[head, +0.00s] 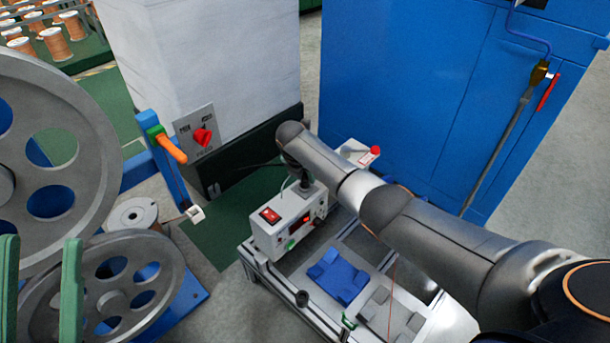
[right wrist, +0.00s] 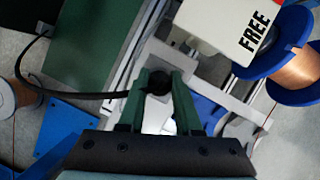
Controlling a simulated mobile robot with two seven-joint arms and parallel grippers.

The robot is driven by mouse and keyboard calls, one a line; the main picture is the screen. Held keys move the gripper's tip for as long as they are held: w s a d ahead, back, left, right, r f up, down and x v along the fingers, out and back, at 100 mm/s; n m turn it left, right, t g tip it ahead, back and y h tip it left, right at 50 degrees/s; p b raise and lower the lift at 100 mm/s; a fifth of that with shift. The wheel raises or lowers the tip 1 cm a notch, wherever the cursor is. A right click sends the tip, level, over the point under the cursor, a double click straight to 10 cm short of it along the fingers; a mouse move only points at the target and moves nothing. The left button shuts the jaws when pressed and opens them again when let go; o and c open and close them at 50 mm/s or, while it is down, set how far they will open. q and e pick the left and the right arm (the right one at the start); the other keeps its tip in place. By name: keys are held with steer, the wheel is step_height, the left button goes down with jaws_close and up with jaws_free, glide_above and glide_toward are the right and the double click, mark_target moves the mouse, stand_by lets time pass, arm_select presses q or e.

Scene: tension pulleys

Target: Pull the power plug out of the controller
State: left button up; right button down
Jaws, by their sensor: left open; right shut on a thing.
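The controller (head: 285,222) is a pale grey box with a red switch, a small red display and knobs, standing on the metal frame. My right arm reaches over from the right, and its hand in the head view is mostly hidden behind its own links above the controller. In the right wrist view my right gripper (right wrist: 160,80) is shut on a round black plug (right wrist: 155,83), with a black cable (right wrist: 85,95) curving off to the left. I cannot tell whether the plug is seated in the controller. My left gripper (head: 40,243) is open and empty at the lower left.
Large grey pulley wheels (head: 62,165) fill the left. A blue clamp (head: 338,275) lies on the frame (head: 345,238). A blue cabinet (head: 420,90) and a white cabinet (head: 215,60) stand behind. A white box lettered FREE (right wrist: 222,22) is close to the right gripper.

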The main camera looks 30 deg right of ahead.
mark_target(305, 175)
steer(key=shift+r+p, duration=1.3)
steer(key=shift+p, duration=0.1)
stand_by(0.5)
step_height(305, 175, up, 4)
steer(key=p, duration=0.4)
steer(key=shift+r, duration=0.1)
stand_by(0.3)
step_height(305, 175, down, 5)
steer(key=b, duration=0.5)
stand_by(0.3)
